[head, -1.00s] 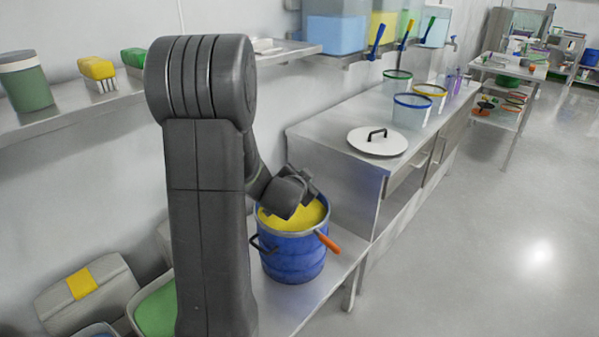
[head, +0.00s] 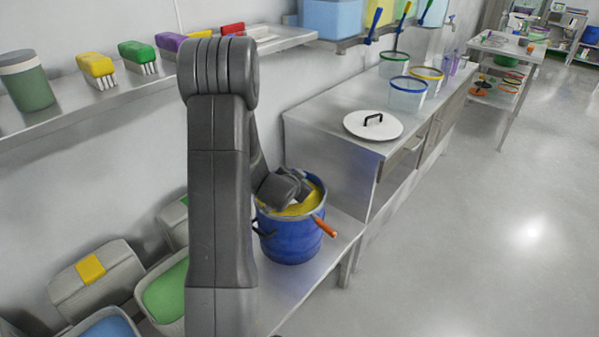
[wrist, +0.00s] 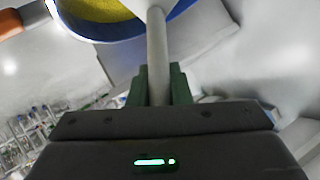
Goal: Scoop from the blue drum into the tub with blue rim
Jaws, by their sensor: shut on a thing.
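The blue drum (head: 290,242) stands on a low steel shelf, open at the top, with yellow powder (head: 312,206) inside. An orange handle (head: 326,228) sticks out at its right rim. My gripper (head: 292,195) is over the drum mouth and hides part of the powder. In the wrist view, the green fingers of my gripper (wrist: 160,85) are shut on the pale handle of a scoop (wrist: 157,50). The scoop's white head is mostly cut off at the top, in front of the powder. The tub with blue rim (head: 407,97) stands upright on the steel counter.
A green-rimmed tub (head: 393,65) and a yellow-rimmed tub (head: 428,77) stand beside it. A white lid (head: 372,125) with a black handle lies on the counter's near end. Grey bins (head: 97,280) are at lower left. A wall shelf (head: 110,100) holds several brushes.

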